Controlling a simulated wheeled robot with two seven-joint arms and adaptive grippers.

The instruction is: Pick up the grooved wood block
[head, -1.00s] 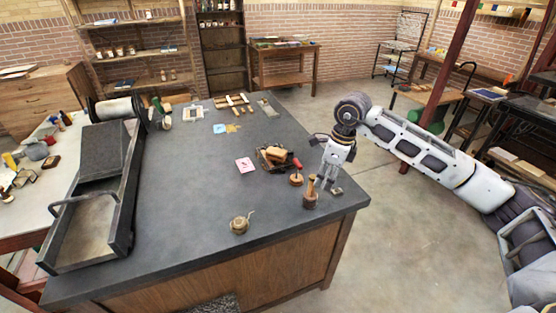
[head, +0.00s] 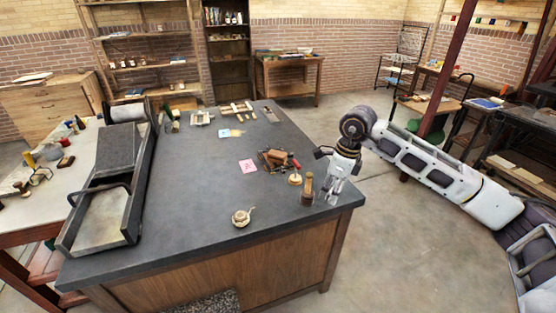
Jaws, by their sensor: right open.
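My right gripper (head: 336,188) hangs fingers down over the right edge area of the dark worktop, open. A small greyish block (head: 333,200) lies on the worktop right at its fingertips, partly hidden by them. It is too small to tell whether it has a groove or whether the fingers touch it. Brown wood blocks (head: 275,155) lie in a dark tray to the left of the gripper; no groove can be made out on them. My left gripper is not in view.
A small round pot (head: 242,217) is near the front. A long press (head: 115,165) fills the left side. The middle of the worktop (head: 195,200) is clear.

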